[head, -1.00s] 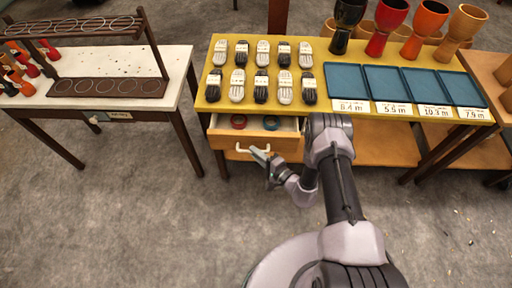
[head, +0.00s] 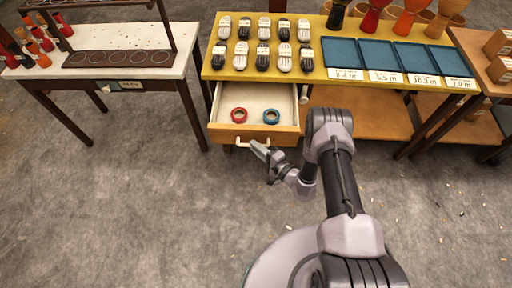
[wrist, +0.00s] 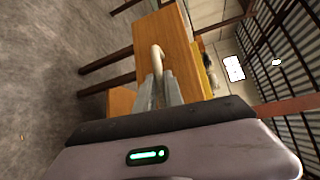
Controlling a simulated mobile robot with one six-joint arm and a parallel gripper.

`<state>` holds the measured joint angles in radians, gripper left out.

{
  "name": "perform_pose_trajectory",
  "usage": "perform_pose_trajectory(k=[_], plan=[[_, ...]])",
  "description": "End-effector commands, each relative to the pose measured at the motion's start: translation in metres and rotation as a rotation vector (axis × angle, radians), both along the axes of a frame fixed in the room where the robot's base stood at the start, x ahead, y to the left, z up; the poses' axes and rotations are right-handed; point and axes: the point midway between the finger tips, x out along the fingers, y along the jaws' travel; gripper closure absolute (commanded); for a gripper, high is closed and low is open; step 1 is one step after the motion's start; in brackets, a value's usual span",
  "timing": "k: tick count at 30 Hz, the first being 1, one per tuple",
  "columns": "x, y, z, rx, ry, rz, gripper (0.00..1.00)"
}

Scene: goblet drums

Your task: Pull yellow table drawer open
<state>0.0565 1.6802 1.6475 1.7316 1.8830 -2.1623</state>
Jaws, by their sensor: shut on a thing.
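The yellow table (head: 330,83) stands ahead in the head view. Its drawer (head: 256,133) is pulled out toward me, with the pale inside showing. A red ring (head: 239,115) and a blue ring (head: 271,117) lie in it. The cream handle (head: 240,143) is on the wooden front and also shows in the wrist view (wrist: 156,58). My gripper (head: 260,148) is at the right part of the handle, shut on it. In the wrist view the fingers (wrist: 160,88) close around the handle's near end.
Bundles of rope or cord (head: 264,55), blue trays (head: 343,53) and goblet drums (head: 411,17) are on the yellow tabletop. A white-topped table (head: 100,67) stands at the left. The grey floor (head: 140,210) before the drawer is clear.

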Motion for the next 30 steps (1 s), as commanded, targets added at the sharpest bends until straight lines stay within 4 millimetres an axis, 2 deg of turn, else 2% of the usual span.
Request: perform_pose_trajectory(k=[8,9,12,23,26,30], plan=[[0.0,-0.001,0.0,0.001,0.0,-0.002,1.0],[0.0,-0.001,0.0,0.001,0.0,-0.002,0.82],[0.0,-0.001,0.0,0.0,0.0,-0.002,0.66],[-0.004,-0.005,0.002,-0.001,0.001,-0.003,0.66],[-0.017,-0.018,0.006,0.0,0.004,-0.006,0.66],[-0.047,-0.047,0.014,0.002,0.005,-0.01,0.66]])
